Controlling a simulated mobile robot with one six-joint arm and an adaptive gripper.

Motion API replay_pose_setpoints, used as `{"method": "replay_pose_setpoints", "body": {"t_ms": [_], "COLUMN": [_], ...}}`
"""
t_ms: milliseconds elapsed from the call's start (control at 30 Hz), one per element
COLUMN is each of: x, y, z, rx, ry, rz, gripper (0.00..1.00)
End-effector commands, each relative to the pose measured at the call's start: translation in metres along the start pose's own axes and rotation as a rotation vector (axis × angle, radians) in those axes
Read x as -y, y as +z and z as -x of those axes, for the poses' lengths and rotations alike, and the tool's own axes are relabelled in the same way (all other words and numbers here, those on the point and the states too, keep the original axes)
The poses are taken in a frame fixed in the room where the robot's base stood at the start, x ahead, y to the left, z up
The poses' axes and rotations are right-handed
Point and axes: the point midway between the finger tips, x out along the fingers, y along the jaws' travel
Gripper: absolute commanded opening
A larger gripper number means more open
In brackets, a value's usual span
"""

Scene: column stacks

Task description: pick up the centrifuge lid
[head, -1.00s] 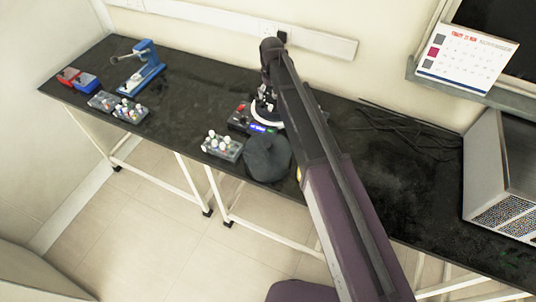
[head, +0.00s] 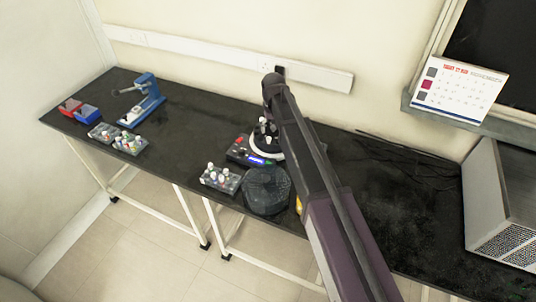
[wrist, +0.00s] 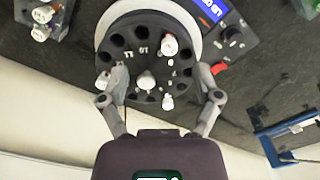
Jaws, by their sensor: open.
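A dark, see-through round cover, which looks like the centrifuge lid (head: 266,191), rests on the bench in front of the centrifuge in the head view. It is not visible in the wrist view. The centrifuge (head: 237,153) has a pale ring, a blue display and a red switch. Its dark rotor (wrist: 122,27) fills the middle of the wrist view, uncovered, with several white-capped tubes in its holes. My gripper (wrist: 160,81) is open over the rotor, one finger on each side, with nothing held. Whether the fingers touch the rotor cannot be told.
A tube rack (head: 220,179) stands directly left of the lid. More racks (head: 128,144), a blue stand (head: 147,98) and red and blue boxes (head: 79,109) are at the far left. Cables (head: 400,150) and a grey machine (head: 503,200) are on the right.

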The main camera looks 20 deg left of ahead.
Motion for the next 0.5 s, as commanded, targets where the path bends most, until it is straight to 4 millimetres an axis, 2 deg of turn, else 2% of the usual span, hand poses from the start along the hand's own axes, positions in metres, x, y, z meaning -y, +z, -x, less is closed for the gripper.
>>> {"method": "replay_pose_setpoints", "body": {"t_ms": [167,267,500], "x": [-0.036,-0.064,-0.134], "y": [0.032,0.058,0.138], "z": [0.0,0.0,0.001], "rx": [0.0,0.0,0.0], "ry": [0.001,0.001,0.002], "rz": [-0.054,-0.098,-0.232], "gripper": [0.82,0.82,0.82]}}
